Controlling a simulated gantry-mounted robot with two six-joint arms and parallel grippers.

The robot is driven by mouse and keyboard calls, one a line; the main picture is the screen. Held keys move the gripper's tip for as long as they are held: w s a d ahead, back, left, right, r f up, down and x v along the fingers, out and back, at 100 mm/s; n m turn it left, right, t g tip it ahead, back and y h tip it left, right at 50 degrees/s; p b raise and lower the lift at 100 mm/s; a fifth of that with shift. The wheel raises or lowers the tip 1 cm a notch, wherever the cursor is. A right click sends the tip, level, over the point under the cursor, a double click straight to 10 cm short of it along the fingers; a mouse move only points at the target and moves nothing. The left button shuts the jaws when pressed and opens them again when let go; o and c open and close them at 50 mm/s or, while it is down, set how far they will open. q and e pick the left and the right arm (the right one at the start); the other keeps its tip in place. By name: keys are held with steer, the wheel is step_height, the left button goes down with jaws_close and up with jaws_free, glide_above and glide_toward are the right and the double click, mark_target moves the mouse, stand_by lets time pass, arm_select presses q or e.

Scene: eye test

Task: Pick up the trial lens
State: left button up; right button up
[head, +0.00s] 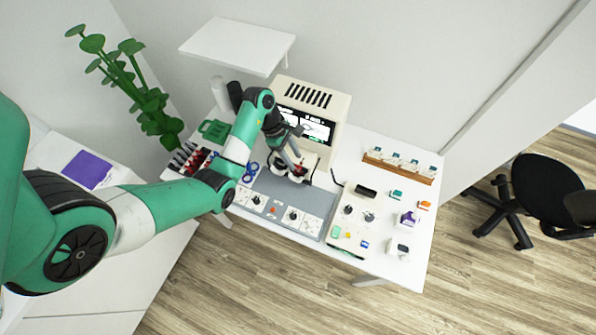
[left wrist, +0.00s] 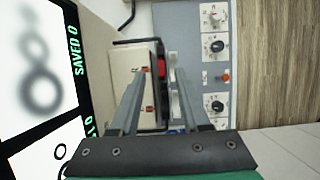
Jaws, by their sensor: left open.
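My left gripper (head: 297,167) is open above the back of the grey panel, in front of the beige machine. In the left wrist view its two grey fingers (left wrist: 161,78) stand apart, with a beige block and a small red part (left wrist: 161,67) seen between them; I cannot tell whether they touch. I cannot tell for certain which thing is the trial lens. Blue rings (head: 250,172) lie left of the gripper, and a rack (head: 187,160) of red and dark pieces stands further left. My arm hides part of the table's left side.
The beige machine (head: 312,112) with a lit screen stands behind the gripper. The grey panel (head: 280,197) carries knobs. A white control box (head: 355,214), small coloured boxes and a wooden rack (head: 399,170) are to the right. A green plant (head: 140,90) stands at the left.

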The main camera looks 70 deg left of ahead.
mark_target(298, 167)
arm_select(q)
steer(key=x, duration=0.3)
steer(key=shift+s+d+f+b, duration=0.1)
steer(key=shift+d+f+b, duration=0.05)
steer(key=shift+b, duration=0.15)
jaws_close()
